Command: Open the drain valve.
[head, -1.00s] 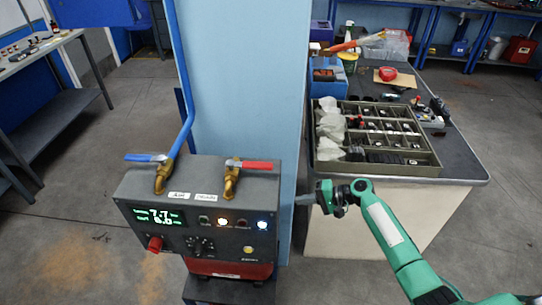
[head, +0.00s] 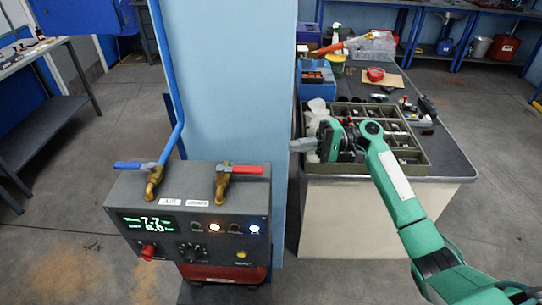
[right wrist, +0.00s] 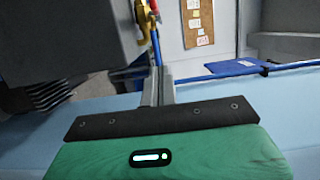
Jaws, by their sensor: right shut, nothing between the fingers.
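The drain valve is a brass tap (head: 222,187) on top of the dark control box, with a red lever (head: 249,169) lying level and pointing right. A label that appears to read drain is in front of it. A brass valve body (right wrist: 143,22) with some red also shows at the top of the right wrist view. My right gripper (head: 293,146) is shut and empty, to the right of the red lever and higher in the picture, apart from it. Its closed fingers (right wrist: 158,78) show in the right wrist view. My left gripper is not in view.
A second brass tap with a blue lever (head: 134,165) stands left on the control box (head: 120,200). A blue pipe (head: 163,70) rises behind, beside a light blue pillar (head: 225,80). A bench with a divided tray (head: 425,165) is behind my right arm.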

